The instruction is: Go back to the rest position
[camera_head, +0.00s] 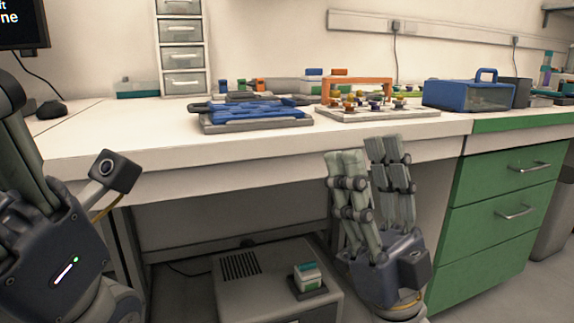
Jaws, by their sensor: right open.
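My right gripper (367,158) points up in front of the white bench (240,160), at the right of the middle. Its two grey fingers stand apart and nothing shows between them. My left gripper (35,215) is at the left edge, close to the camera. Its fingers are partly cut off by the frame, so I cannot tell how far apart they are.
Green drawers (500,210) are at the right. A grey floor unit (245,295) sits under the bench.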

